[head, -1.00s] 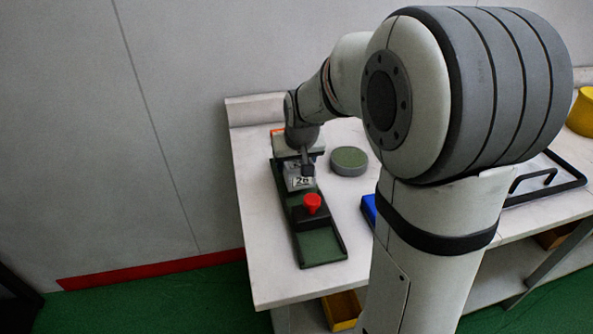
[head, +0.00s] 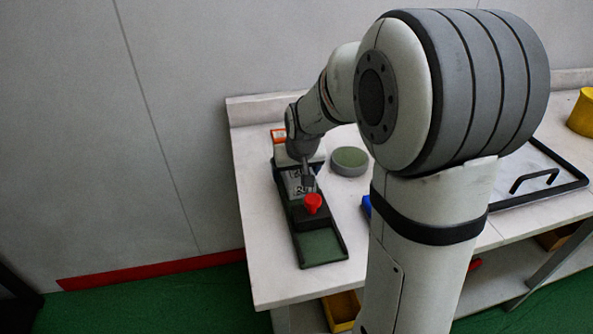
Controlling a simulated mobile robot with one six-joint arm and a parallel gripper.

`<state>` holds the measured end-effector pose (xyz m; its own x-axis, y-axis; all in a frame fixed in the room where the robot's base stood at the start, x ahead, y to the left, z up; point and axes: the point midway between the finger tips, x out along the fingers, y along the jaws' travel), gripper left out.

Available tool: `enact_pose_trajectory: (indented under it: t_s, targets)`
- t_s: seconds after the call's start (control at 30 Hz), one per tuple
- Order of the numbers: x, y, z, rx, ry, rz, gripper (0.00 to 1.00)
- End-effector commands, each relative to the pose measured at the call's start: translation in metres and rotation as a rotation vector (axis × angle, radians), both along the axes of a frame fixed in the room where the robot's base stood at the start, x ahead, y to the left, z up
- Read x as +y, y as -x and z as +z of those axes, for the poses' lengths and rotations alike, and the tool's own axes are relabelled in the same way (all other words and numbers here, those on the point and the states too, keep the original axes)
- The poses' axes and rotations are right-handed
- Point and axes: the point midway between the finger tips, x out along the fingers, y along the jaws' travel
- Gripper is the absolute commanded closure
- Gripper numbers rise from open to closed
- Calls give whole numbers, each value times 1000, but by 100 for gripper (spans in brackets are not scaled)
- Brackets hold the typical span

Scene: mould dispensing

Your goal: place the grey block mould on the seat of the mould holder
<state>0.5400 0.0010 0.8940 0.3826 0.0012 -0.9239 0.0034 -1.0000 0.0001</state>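The mould holder (head: 320,247) looks like a long dark green tray with raised edges, lying along the left side of the table. A black block with a red knob (head: 313,203) sits on it towards the front. My gripper (head: 308,184) points down over the holder, just behind the red knob. A small grey-white block with dark marks (head: 293,184), perhaps the grey block mould, is right beside my fingers at the left. I cannot tell whether my fingers hold it or whether it rests on the holder. The fingertips are too small to read.
A round grey piece with a green top (head: 349,161) stands to the right of the holder. A blue object (head: 366,206) is partly hidden by my arm. A black-framed tray with a handle (head: 540,182) and a yellow container (head: 584,112) are further right. A wall is behind.

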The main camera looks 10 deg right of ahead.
Motion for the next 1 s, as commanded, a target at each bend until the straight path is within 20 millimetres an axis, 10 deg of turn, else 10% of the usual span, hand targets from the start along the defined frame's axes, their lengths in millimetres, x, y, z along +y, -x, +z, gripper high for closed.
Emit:
enact_pose_trajectory:
  t_s: [0.83,1.0]
  targets:
    - [-1,45,111,-2,0,-2,18]
    - [-1,89,105,41,0,-2,18]
